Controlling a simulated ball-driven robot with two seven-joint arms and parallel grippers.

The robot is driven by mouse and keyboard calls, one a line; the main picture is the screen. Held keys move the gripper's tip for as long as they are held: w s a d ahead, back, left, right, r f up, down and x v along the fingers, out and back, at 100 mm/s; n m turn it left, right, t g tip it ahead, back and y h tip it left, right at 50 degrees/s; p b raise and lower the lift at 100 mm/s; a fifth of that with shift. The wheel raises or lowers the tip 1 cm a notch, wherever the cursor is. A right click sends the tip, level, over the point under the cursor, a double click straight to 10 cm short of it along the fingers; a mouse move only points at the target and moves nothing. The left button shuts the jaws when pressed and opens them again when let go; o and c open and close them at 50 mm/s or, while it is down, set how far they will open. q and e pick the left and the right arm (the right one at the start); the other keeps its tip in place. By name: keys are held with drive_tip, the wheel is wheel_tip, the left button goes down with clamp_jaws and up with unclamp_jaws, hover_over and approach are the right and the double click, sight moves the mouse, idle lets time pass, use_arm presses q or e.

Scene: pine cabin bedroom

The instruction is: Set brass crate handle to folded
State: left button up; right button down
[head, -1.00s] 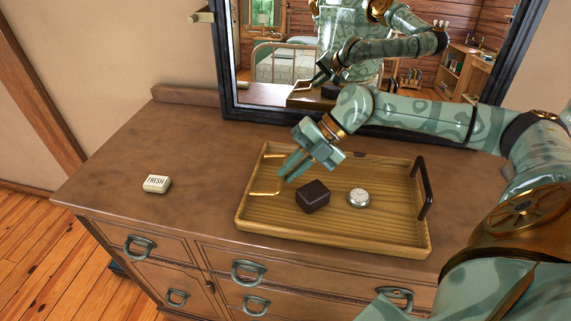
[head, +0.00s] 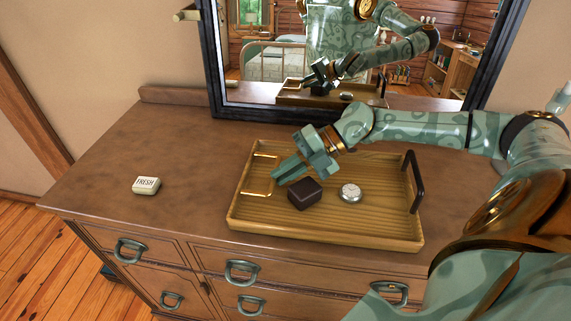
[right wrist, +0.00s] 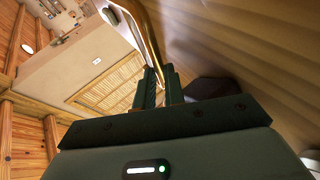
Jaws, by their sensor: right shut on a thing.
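The wooden crate (head: 330,239), a shallow tray-like box, sits on the dresser top. Its brass handle (head: 258,194) is a thin U-shaped bar at the left end, with both legs reaching inward from the left wall over the crate's inside. My right gripper (head: 275,178) is shut on the handle's cross bar, low inside the crate, and the fingers hide part of that bar. In the right wrist view the brass bar (right wrist: 150,40) runs down to the closed fingers (right wrist: 160,85). My left gripper is not in view.
A dark brown box (head: 305,194) lies in the crate close beside the right fingers, with a round silver clock-like thing (head: 350,193) to its right. A dark handle (head: 413,180) stands at the crate's right end. A soap-like "FRESH" block (head: 146,185) lies left. A mirror (head: 213,60) stands behind.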

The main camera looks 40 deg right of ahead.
drive_tip(key=c, duration=1.5)
unclamp_jaws()
drive_tip(key=shift+f, duration=0.1)
drive_tip(key=shift+d, duration=0.1)
drive_tip(key=p+v, duration=0.5)
drive_tip(key=v, duration=1.1)
drive_tip(key=shift+s+d, duration=0.1)
drive_tip(key=shift+s, duration=0.05)
